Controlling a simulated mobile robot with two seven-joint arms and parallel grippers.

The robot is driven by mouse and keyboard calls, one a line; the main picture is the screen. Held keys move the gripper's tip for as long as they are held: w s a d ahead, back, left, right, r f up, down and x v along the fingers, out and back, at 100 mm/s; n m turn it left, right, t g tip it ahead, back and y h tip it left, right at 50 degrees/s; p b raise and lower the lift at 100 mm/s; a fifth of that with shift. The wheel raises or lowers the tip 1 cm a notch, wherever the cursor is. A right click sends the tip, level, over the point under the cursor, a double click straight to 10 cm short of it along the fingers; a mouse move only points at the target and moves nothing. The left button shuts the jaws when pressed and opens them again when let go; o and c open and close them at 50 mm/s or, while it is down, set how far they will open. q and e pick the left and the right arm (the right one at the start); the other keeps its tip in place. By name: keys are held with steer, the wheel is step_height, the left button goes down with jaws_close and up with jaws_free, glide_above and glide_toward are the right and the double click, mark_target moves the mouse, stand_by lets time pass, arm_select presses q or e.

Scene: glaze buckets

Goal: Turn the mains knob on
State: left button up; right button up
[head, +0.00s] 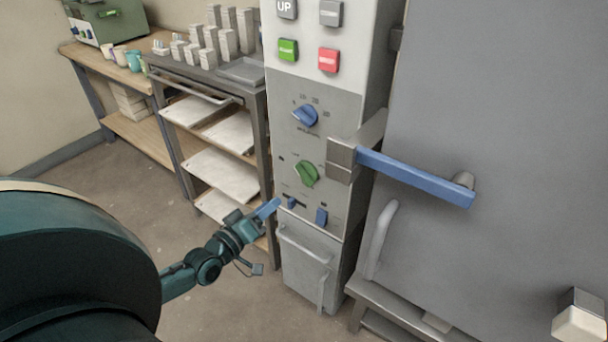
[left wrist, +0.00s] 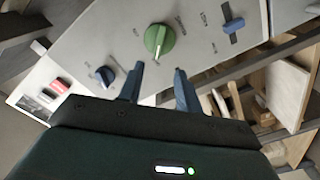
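The control panel (head: 287,146) of a tall grey cabinet carries a green knob (head: 306,173), with a blue knob (head: 305,115) above it. The small labels are too blurred to tell which is the mains knob. My left gripper (head: 270,207) is just left of the panel's lower part. In the left wrist view its two fingers (left wrist: 160,85) are spread and empty, pointing toward the green knob (left wrist: 159,39) with a gap. The right gripper is not in view.
A blue door handle (head: 415,178) juts out right of the panel, in front of a large grey door (head: 510,110). A rack (head: 255,160) with pale shelves stands left of the panel. A wooden bench (head: 135,70) is behind.

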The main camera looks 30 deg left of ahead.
mark_target(301, 177)
arm_select(q)
steer(key=w, duration=0.4)
steer(key=w+b, duration=0.1)
steer(key=w, duration=0.3)
steer(key=w+d, duration=0.1)
steer(key=w, duration=0.3)
jaws_close()
